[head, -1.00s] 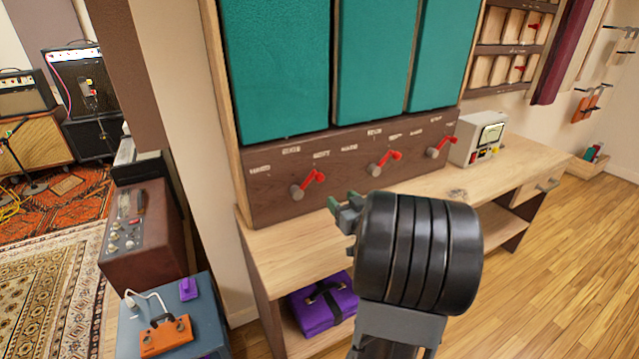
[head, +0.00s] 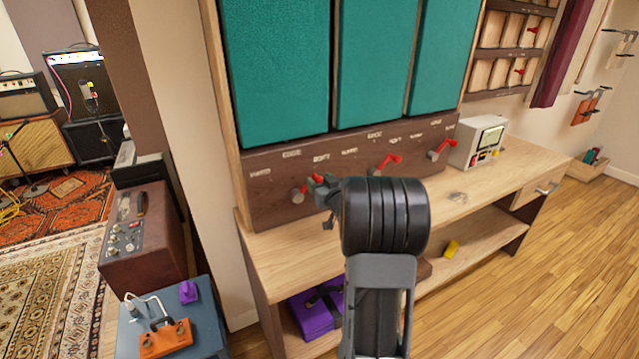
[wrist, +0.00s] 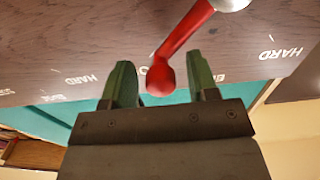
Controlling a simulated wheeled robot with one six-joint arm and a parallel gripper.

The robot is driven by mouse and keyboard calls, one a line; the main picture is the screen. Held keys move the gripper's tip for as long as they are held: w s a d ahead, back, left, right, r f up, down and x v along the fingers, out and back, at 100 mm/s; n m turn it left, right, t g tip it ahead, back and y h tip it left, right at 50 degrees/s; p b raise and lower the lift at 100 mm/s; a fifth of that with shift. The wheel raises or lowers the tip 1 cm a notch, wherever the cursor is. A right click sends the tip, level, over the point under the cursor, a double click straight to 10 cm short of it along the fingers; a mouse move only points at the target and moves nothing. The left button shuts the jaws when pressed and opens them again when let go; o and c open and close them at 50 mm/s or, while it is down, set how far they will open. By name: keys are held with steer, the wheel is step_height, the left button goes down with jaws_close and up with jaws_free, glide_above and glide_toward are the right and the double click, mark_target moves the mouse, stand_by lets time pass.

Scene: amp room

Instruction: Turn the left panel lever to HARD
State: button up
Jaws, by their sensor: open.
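The left panel lever (head: 298,195) has a grey pivot and a red arm, partly hidden by my gripper in the head view. In the wrist view its red arm (wrist: 184,38) slants down from the pivot to a round knob between my fingers. A HARD label (head: 260,174) is left of the lever in the head view, and another label, seemingly SOFT, is up to its right. My gripper (head: 322,190) is open at the lever; its green fingers (wrist: 162,82) stand either side of the knob. I cannot tell whether either finger touches it.
The dark wood panel (head: 275,217) also carries a middle lever (head: 385,162) and a right lever (head: 441,149). Below it is a wooden bench (head: 275,255) with a grey device (head: 478,142). A purple case (head: 317,315) lies underneath. Floor at right is clear.

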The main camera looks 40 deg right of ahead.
steer(key=shift+c, duration=0.5)
jaws_close()
